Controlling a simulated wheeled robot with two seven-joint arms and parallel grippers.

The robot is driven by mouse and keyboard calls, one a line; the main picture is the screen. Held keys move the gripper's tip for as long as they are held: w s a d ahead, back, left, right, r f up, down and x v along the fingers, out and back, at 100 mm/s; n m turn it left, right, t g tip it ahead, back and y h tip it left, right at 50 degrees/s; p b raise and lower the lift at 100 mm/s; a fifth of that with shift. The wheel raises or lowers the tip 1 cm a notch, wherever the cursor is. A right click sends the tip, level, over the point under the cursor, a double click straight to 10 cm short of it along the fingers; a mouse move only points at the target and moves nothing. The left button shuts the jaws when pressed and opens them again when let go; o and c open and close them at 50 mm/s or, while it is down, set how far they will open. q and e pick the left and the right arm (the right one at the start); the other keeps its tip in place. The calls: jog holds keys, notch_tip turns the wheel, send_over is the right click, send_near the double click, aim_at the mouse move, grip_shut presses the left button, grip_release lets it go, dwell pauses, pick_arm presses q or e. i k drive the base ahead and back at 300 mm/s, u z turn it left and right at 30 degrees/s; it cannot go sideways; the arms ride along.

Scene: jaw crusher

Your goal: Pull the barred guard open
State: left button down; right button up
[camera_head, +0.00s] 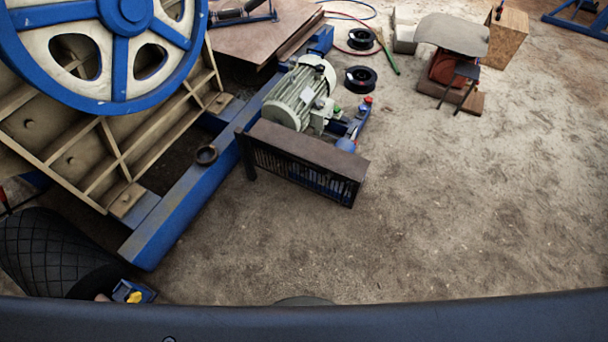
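The barred guard (306,160) is a dark brown, rusty box with a solid top and vertical bars along its front face. It stands in the middle of the view, in front of a pale green motor (300,93). A dark post at its left end stands close to the blue beam. Blue parts show faintly behind the bars. From this angle I cannot tell whether the guard is fully closed. Neither of my grippers shows in the view.
The jaw crusher with its blue and cream flywheel (126,50) fills the left, along a long blue beam (186,213). A black tyre (55,255) lies lower left. Cable reels (360,79) and a grey-topped stand (452,35) are farther back. Bare ground at right is clear.

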aim_at(342, 163)
jog(key=z, duration=0.05)
jog(key=i, duration=0.65)
jog(key=u, duration=0.1)
jog(key=k, duration=0.7)
jog(key=z, duration=0.9)
jog(key=i, duration=0.5)
jog(key=u, duration=0.05)
